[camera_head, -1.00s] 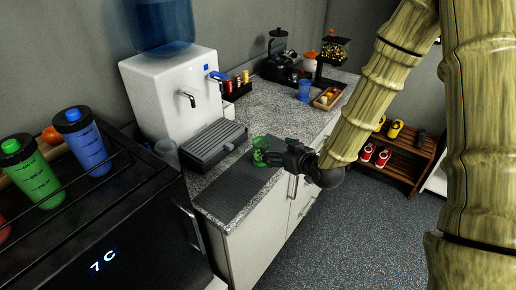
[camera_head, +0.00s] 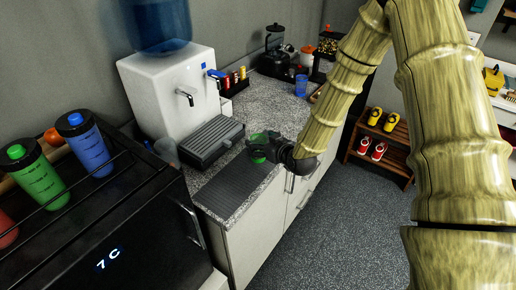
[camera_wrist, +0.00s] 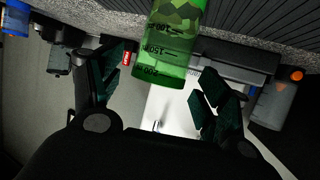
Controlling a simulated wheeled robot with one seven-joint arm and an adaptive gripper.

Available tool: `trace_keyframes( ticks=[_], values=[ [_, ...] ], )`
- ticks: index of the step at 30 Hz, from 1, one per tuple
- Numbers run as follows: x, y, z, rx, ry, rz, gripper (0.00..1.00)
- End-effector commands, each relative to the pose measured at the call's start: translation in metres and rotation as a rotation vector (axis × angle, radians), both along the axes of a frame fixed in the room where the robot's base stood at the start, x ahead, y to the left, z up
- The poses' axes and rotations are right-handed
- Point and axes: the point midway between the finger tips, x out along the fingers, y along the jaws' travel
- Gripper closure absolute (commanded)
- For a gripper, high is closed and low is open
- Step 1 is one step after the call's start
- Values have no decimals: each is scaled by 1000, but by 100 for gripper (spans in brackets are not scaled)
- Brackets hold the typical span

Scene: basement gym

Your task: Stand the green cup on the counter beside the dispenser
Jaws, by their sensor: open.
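The green cup (camera_head: 258,137) is at the far end of the dark ribbed mat on the counter, right of the white dispenser (camera_head: 160,92) and its drip tray (camera_head: 213,146). It looks upright. My gripper (camera_head: 267,146) is close against it from the right and hides part of it. In the wrist view, which is upside down, the cup (camera_wrist: 168,45) shows measuring marks and a camouflage pattern. The open fingers of my gripper (camera_wrist: 158,92) are apart on either side, with clear gaps to the cup. Whether its base touches the mat is hard to tell.
The ribbed mat (camera_head: 232,190) has bare room in front. A black fridge (camera_head: 110,235) with green and blue bottles on its rack stands left. A blue cup (camera_head: 301,86) and coffee things stand at the counter's back. A shoe rack (camera_head: 385,148) stands right.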

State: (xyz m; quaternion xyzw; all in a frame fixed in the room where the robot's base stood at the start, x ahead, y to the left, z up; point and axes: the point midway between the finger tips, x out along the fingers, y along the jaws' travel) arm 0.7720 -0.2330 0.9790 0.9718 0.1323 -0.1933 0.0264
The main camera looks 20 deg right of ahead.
Motion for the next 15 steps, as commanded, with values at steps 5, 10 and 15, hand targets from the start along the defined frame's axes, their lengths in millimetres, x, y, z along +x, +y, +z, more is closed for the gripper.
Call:
trace_keyframes(
  ticks=[5, 10, 15],
  values=[
    [15, 4, -6, 0, 1, 1, 24],
    [23, 6, -11, 1, 0, 0, 24],
    [24, 6, -12, 1, 0, 0, 24]
  ],
)
